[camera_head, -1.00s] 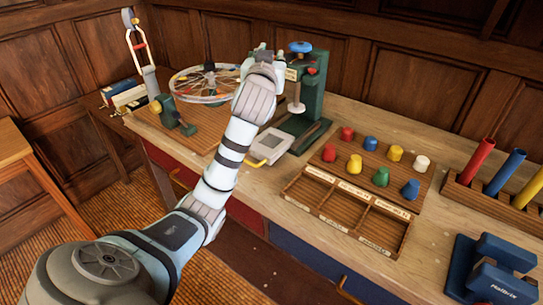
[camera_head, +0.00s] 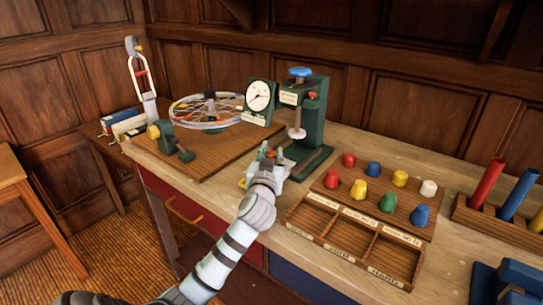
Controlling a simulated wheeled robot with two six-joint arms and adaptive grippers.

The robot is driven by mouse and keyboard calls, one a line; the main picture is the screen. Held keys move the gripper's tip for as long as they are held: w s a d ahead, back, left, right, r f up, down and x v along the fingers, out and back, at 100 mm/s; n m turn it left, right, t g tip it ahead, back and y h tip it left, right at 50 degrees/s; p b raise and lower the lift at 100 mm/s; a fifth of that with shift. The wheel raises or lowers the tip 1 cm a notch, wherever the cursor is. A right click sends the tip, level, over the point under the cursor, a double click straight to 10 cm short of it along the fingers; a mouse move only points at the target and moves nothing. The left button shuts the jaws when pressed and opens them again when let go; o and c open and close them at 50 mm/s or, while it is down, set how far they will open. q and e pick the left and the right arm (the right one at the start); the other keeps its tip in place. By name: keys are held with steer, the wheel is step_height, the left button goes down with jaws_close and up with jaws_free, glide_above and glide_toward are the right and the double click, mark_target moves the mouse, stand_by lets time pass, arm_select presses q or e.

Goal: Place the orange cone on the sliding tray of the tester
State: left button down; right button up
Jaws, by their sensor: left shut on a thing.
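The green tester (camera_head: 316,112) stands at the back of the bench, with a blue knob on top and a white plunger under its head. My left gripper (camera_head: 269,157) is just in front and to the left of the tester's base. It is shut on a small orange thing, the orange cone (camera_head: 270,154), which is mostly hidden between the fingers. A grey plate with a yellow edge lies under my gripper and is almost wholly covered; only a yellow bit (camera_head: 243,183) shows. I cannot tell if the cone touches the plate. My right gripper is not in view.
A dial gauge (camera_head: 259,96) stands beside the tester. A spoked wheel (camera_head: 208,108) and green clamp (camera_head: 168,141) are on a board at left. Several coloured pegs stand on a wooden board right of my gripper, behind an empty compartment tray (camera_head: 352,237). Coloured tubes stand far right.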

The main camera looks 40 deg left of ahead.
arm_select(q)
steer(key=shift+f, duration=0.1)
steer(key=c, duration=1.3)
jaws_free()
steer(key=shift+s+d, duration=0.1)
steer(key=shift+s, duration=0.05)
steer(key=p+v, duration=0.1)
steer(key=v, duration=1)
steer(key=shift+s+d, duration=0.2)
steer(key=shift+s, duration=0.15)
steer(key=shift+w, duration=0.1)
